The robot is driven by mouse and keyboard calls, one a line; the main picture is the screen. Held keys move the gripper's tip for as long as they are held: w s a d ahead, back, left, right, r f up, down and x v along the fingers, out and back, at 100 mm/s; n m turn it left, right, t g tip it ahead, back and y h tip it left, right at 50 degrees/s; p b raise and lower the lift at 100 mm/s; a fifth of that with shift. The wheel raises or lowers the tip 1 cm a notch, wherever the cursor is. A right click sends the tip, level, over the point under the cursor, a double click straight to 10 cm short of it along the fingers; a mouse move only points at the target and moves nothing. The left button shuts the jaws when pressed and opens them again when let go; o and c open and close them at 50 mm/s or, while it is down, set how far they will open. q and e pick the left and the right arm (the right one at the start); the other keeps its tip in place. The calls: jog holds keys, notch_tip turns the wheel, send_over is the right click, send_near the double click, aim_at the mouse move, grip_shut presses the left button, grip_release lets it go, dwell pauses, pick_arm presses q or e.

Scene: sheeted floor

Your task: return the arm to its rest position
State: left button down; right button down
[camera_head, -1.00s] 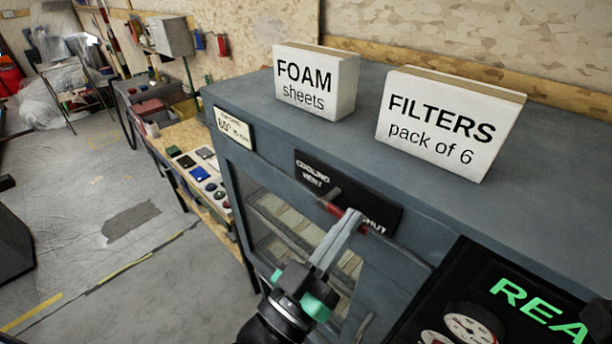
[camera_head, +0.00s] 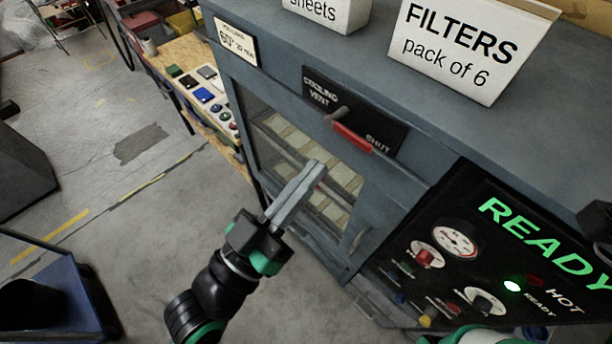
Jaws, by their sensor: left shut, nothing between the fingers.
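My left arm comes up from the bottom of the head view. Its left gripper (camera_head: 312,176) is shut and empty, with its long grey fingers together. The fingertips are in front of the glass door of the grey cabinet (camera_head: 232,90), apart from the red vent handle (camera_head: 352,138). The handle lies on the black "COOLING VENT" plate (camera_head: 388,128), pointing towards the word "SHUT". A green and white piece at the bottom edge may be part of my right arm; no right gripper fingers show.
The cabinet's control panel (camera_head: 462,262) reads "READY", with gauges, knobs and a lit green lamp. A "FILTERS" box (camera_head: 470,50) and a "sheets" box (camera_head: 330,12) stand on top. A wooden bench (camera_head: 180,55) with small items is behind left. A blue cart (camera_head: 60,295) stands lower left; grey floor lies between.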

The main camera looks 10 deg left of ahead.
pick_arm(q)
jog(key=shift+a, duration=0.1)
dwell(0.5)
jog(key=s+a+r+n+t+y+p, duration=0.1)
jog(key=a+r+t+y, duration=0.45)
jog(key=r, duration=0.85)
jog(key=s+a+r+n+t+y, duration=0.1)
jog(key=s+a+r+t+y, duration=0.15)
jog(key=a+r, duration=0.9)
jog(key=d+r+p, duration=0.2)
jog(key=r+p, duration=0.7)
jog(key=r, duration=0.1)
jog(key=d+r+p, duration=0.2)
jog(key=r+p, duration=0.7)
jog(key=r, duration=0.2)
notch_tip(320, 180, down, 24)
jog(key=b, duration=2.3)
jog(key=shift+w, duration=0.3)
jog(key=shift+d, duration=0.1)
notch_tip(320, 180, down, 7)
jog(key=b, duration=0.7)
jog(key=shift+r, duration=0.15)
